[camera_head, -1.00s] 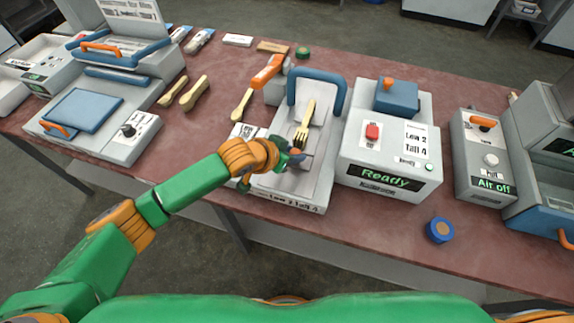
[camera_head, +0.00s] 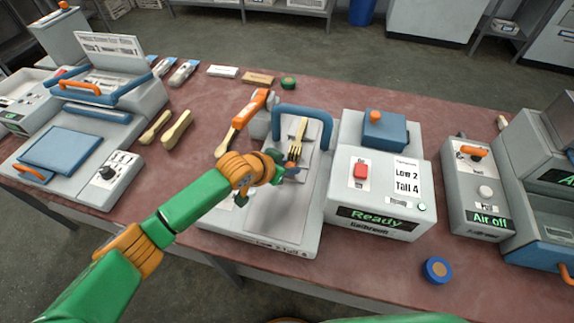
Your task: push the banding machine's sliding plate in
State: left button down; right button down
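The banding machine (camera_head: 255,232) is the grey bed in the middle of the table, with a blue arch (camera_head: 302,109) over its far part. Its grey sliding plate (camera_head: 312,142) is partly under the arch and carries a pale wooden fork (camera_head: 298,140), tines toward me. My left gripper (camera_head: 284,166) is low over the bed at the near end of the fork and plate, and appears to touch there. Its fingertips are small and partly hidden, so I cannot tell whether they are open or shut. My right gripper is out of view.
An orange lever (camera_head: 249,108) stands left of the arch. A control box (camera_head: 380,180) reading "Ready" stands close on the right, with a red button (camera_head: 361,171). A press (camera_head: 60,157) and wooden utensils (camera_head: 176,130) lie left. A blue roll (camera_head: 436,269) sits near the front edge.

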pick_arm(q)
jog(key=c, duration=0.7)
grip_release()
jog(key=shift+w+r, duration=0.15)
jog(key=shift+r, duration=0.05)
jog(key=shift+o, duration=1)
jog(key=shift+d+f, duration=0.1)
jog(key=shift+w+f, duration=0.1)
jog(key=shift+w, duration=0.05)
jog(key=v, duration=0.7)
